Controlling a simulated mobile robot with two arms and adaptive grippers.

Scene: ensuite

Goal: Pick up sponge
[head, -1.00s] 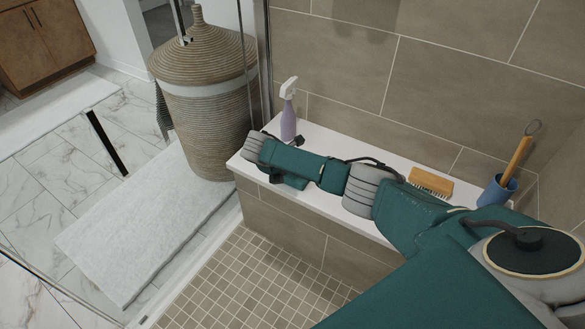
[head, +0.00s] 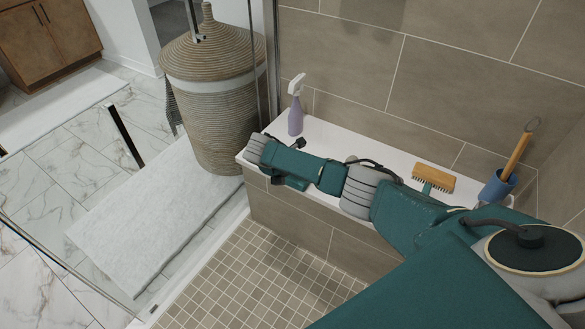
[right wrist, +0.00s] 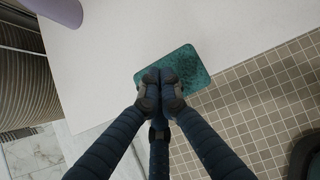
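The teal sponge (right wrist: 190,66) shows in the right wrist view as a flat piece with rounded corners. It overlaps the front edge of the white bench top (right wrist: 240,25), with one corner over the floor tiles. My right gripper (right wrist: 160,76) has its dark fingers drawn together on the sponge. The fingertips cover part of the sponge, and the exact contact is hidden. In the head view my right arm reaches leftward across the bench. I cannot pick out the sponge there. My left gripper is not in view.
On the bench are a purple spray bottle (head: 295,118), a wooden brush (head: 433,176) and a blue cup (head: 496,188) with a long-handled tool. A wicker basket (head: 213,100) stands left of the bench. The tiled shower floor (head: 235,275) in front is clear.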

